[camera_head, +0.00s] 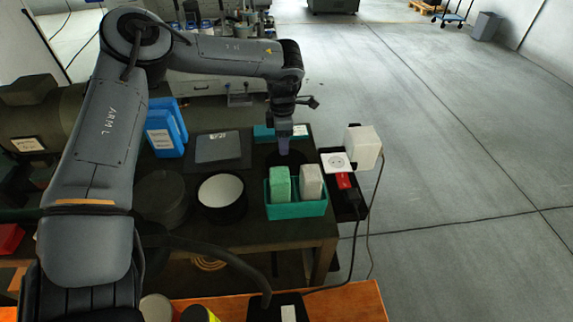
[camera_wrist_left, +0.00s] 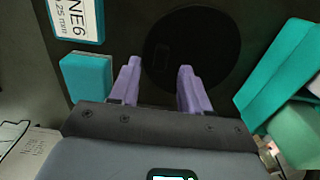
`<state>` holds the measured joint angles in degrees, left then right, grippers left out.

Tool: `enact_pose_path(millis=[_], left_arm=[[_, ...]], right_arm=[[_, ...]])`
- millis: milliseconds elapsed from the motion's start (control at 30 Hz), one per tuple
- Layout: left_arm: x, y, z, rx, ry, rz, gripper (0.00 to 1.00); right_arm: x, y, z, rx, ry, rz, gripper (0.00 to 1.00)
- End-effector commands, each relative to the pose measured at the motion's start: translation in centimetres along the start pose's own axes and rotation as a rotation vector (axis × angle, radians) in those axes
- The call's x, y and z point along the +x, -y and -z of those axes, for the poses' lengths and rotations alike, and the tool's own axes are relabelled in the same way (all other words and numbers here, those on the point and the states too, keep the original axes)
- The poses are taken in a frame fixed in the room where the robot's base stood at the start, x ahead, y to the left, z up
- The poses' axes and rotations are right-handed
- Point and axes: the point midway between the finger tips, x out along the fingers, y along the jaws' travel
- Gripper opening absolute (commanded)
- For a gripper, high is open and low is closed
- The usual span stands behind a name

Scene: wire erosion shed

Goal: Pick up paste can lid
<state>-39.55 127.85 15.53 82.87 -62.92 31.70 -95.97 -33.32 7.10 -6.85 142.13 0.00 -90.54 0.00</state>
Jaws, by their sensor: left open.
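A dark round disc, which looks like the paste can lid (camera_wrist_left: 220,40), lies on the dark table in the left wrist view. A can with a pale top (camera_head: 221,190) stands to the left. My right gripper is not in view.
The teal bin (camera_head: 297,211) with green and pale blocks stands close in front of the gripper. A teal block (camera_wrist_left: 87,77) lies beside the left finger. A grey plate (camera_head: 218,147), blue case (camera_head: 163,135) and dark can (camera_head: 162,198) are left; a white box (camera_head: 363,146) is right.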

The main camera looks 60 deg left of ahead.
Motion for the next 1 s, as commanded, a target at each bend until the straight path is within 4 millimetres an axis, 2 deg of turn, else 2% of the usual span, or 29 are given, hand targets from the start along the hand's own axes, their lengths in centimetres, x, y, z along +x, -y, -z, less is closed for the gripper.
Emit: enact_pose_path(millis=[33, 200, 467, 767, 1000], left_arm=[[0.8, 0.0, 0.0, 0.0, -0.001, 0.003, 0.47], [2.0, 0.0, 0.0, 0.0, 0.0, 0.001, 0.47], [2.0, 0.0, 0.0, 0.0, 0.001, 0.0, 0.47], [2.0, 0.0, 0.0, 0.0, 0.001, 0.0, 0.01], [2.0, 0.0, 0.0, 0.0, 0.001, -0.001, 0.0]], right_arm=[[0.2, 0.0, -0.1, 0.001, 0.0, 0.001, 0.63], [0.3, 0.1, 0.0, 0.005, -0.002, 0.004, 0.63], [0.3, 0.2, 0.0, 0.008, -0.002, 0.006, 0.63], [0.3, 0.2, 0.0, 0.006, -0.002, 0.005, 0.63], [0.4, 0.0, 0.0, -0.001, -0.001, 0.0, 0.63]])
